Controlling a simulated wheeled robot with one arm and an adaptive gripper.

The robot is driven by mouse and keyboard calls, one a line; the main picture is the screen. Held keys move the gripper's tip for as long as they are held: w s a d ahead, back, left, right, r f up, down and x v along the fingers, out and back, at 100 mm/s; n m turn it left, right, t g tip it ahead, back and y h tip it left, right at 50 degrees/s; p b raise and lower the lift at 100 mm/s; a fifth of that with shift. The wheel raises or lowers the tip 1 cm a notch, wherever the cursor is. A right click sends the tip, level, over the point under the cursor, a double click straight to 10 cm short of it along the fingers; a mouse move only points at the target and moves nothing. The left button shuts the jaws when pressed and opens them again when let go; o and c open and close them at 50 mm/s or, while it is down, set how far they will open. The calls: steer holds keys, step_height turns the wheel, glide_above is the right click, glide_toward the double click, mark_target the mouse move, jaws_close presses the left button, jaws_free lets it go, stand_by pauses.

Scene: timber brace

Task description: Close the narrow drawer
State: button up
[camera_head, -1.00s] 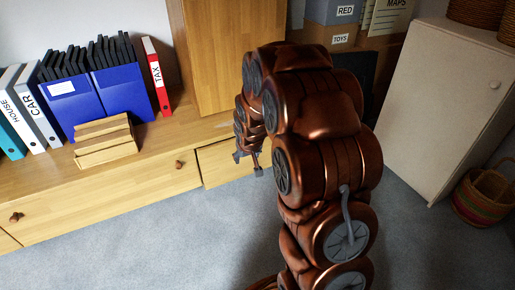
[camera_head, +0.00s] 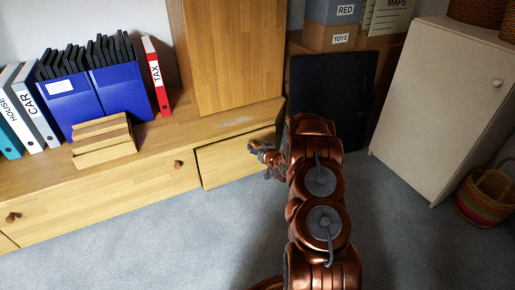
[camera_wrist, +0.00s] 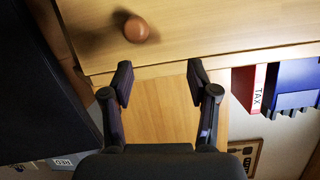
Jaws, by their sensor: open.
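The narrow drawer (camera_head: 228,163) is the right-hand wooden front of the low cabinet in the head view. A dark line runs along its top edge; how far it stands out is hard to tell. My gripper (camera_head: 259,152) is at the right part of this front, close to its knob, and partly covers it. In the wrist view, which is upside down, the drawer front (camera_wrist: 215,25) fills the top with its round brown knob (camera_wrist: 136,29). My gripper (camera_wrist: 160,78) is open there, with nothing between its fingers; contact with the front cannot be told.
A wide drawer (camera_head: 110,195) with knobs is to the left. Binders (camera_head: 80,100) and a wooden letter holder (camera_head: 104,142) stand on the cabinet top. A tall wooden cabinet (camera_head: 232,55) rises behind. A dark panel (camera_head: 328,95), white cabinet (camera_head: 440,110) and basket (camera_head: 483,195) are right. Carpet is clear in front.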

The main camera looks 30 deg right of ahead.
mark_target(258, 147)
step_height(258, 147, down, 4)
steer(key=s+d+t, duration=0.2)
steer(key=t, duration=0.1)
steer(key=shift+m+t, duration=0.3)
steer(key=shift+m, duration=0.2)
steer(key=shift+w+d+f+b, duration=0.2)
steer(key=shift+w+b, duration=0.45)
steer(key=shift+w, duration=0.6)
steer(key=shift+w+d+f+b, duration=0.15)
steer(key=shift+w+b, duration=0.45)
steer(key=shift+w, duration=0.6)
steer(key=shift+w+d+f+b, duration=0.1)
steer(key=shift+w+d+b, duration=0.1)
steer(key=shift+w+b, duration=0.75)
steer(key=shift+w+p, duration=0.25)
steer(key=shift+p, duration=0.05)
steer(key=shift+c, duration=0.2)
jaws_close()
